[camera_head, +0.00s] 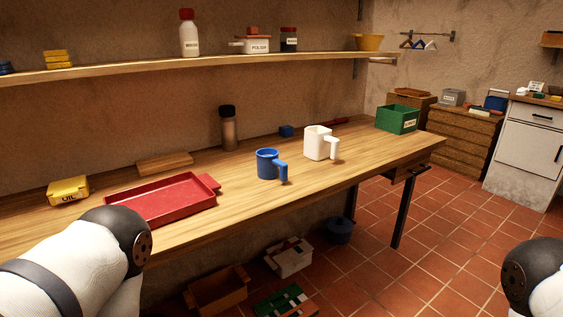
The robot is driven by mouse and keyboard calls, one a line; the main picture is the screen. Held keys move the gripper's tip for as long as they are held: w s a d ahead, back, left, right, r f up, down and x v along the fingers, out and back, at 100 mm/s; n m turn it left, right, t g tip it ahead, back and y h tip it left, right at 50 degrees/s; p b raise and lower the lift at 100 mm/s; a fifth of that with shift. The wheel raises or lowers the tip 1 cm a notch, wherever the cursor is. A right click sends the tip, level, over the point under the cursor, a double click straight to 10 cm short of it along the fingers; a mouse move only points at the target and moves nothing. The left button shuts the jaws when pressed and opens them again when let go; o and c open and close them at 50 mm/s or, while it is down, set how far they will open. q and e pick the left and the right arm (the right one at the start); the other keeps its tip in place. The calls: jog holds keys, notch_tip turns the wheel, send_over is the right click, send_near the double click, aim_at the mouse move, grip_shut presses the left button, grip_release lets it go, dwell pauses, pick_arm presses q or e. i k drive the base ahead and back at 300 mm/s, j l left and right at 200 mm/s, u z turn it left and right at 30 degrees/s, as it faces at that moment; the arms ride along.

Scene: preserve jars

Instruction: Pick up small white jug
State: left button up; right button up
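A small white jug (318,143) stands upright on the wooden workbench (240,218), right of the middle. It has a squarish body, and its handle sticks out on the right side. A blue mug (267,163) stands to its left and nearer, with its handle on the right; the two are apart. Parts of my arms show at the lower left and lower right. Neither gripper is visible, and nothing of mine is near the jug.
A red tray (165,200) and a yellow oil tin (68,190) lie on the left of the bench. A dark-capped bottle (228,130) stands at the back, a green box (397,118) at the right end. A wooden shelf (150,68) runs above. Bench surface before the jug is clear.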

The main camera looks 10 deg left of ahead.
aim_at(318, 139)
jog(key=i+l+u, duration=0.35)
jog(key=l+u, duration=0.15)
jog(key=l, duration=0.2)
jog(key=i+l+u, duration=0.1)
jog(key=l+u, duration=0.15)
jog(key=l, duration=0.15)
jog(key=i+l+u, duration=0.1)
jog(key=l+u, duration=0.15)
jog(key=l, duration=0.2)
jog(key=l+u, duration=0.25)
jog(key=l, duration=0.2)
